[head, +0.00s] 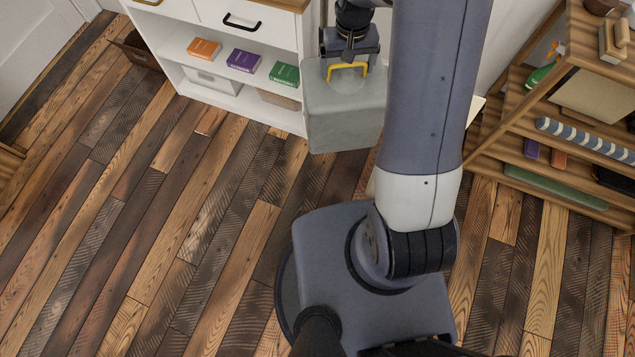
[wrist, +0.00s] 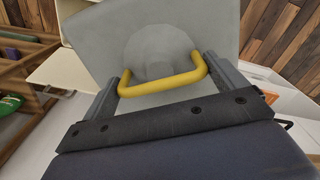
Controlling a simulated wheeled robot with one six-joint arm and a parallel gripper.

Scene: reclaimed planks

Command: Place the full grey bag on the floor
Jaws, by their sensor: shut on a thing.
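The grey bag (head: 344,112) hangs from my gripper (head: 348,68) in the head view, in front of the white cabinet's right end. Its yellow handle (head: 346,70) is between the gripper's fingers. In the wrist view the grey bag (wrist: 165,40) fills the upper middle, and the yellow handle (wrist: 163,86) spans between the two fingers of my gripper (wrist: 165,82). The gripper is shut on the handle. The bag appears to hang above the plank floor (head: 190,220); its underside is hidden. My arm covers the area to its right.
The white cabinet (head: 175,40) holds an orange book (head: 204,48), a purple book (head: 243,61) and a green book (head: 285,74). A wooden shelf (head: 560,150) with several items stands at the right. A brown box (head: 138,50) is at the far left. The floor at left is clear.

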